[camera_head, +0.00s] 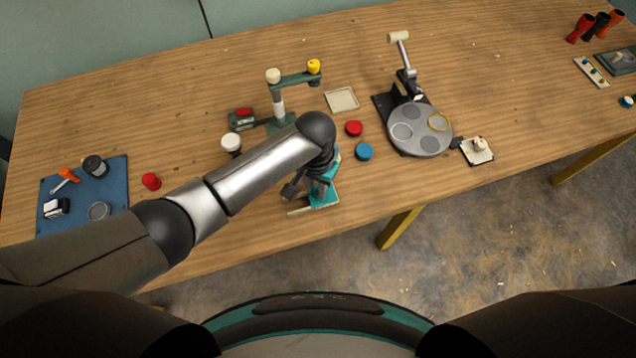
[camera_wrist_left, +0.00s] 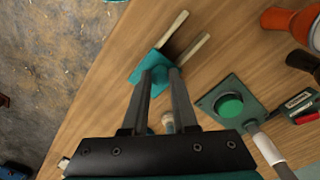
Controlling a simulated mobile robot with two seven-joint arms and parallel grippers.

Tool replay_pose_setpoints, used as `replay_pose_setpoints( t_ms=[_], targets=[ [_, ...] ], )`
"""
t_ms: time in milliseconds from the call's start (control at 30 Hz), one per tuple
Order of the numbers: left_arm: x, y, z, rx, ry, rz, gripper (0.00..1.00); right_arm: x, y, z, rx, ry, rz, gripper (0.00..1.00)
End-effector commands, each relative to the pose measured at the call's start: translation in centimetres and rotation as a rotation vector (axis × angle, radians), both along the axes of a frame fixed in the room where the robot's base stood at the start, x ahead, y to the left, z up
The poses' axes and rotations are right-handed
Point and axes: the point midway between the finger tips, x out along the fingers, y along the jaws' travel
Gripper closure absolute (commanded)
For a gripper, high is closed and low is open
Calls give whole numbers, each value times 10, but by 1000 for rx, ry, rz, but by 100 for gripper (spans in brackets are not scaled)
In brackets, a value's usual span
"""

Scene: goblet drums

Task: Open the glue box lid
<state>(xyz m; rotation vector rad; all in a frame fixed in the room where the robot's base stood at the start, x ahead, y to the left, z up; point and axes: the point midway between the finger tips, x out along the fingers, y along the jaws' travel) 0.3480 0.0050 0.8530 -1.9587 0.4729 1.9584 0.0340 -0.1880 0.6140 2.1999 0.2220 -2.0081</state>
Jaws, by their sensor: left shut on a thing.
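The glue box, as far as I can make it out, is the teal piece with pale strips at the front table edge (camera_head: 325,198). My left gripper (camera_head: 312,186) reaches down onto it from above, and my arm hides part of it. In the left wrist view, the teal part (camera_wrist_left: 148,68) lies at the tips of my left gripper (camera_wrist_left: 163,72), which is shut on it. Two pale strips (camera_wrist_left: 192,50) stick out beyond the teal part. I cannot tell how far the lid is raised. My right gripper is not in view.
A press-like stand (camera_head: 278,100) is behind my arm. A red disc (camera_head: 354,128) and a blue disc (camera_head: 364,151) lie right of the gripper. A grey round plate (camera_head: 420,132) stands farther right. A blue mat (camera_head: 83,213) with tools lies left.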

Motion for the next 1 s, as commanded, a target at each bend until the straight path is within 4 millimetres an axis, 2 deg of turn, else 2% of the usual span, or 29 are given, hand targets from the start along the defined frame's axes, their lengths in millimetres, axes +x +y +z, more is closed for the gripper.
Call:
replay_pose_setpoints(
  t_ms=[33, 200, 400, 567, 867, 900, 1000],
  targets=[
    [-2, 7, 3, 4, 2, 3, 100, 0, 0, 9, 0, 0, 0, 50],
    [-9, 27, 4, 5, 4, 5, 100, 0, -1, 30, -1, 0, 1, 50],
    [-15, 47, 3, 4, 3, 4, 100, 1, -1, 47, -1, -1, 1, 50],
    [-17, 54, 1, 4, 0, 2, 100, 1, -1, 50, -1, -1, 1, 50],
    [-17, 53, 0, 3, 0, 1, 100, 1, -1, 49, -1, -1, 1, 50],
    [-17, 53, 0, 3, 0, 1, 69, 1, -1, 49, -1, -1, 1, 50],
    [-17, 53, 0, 2, 0, 1, 58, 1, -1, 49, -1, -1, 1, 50]
  ],
)
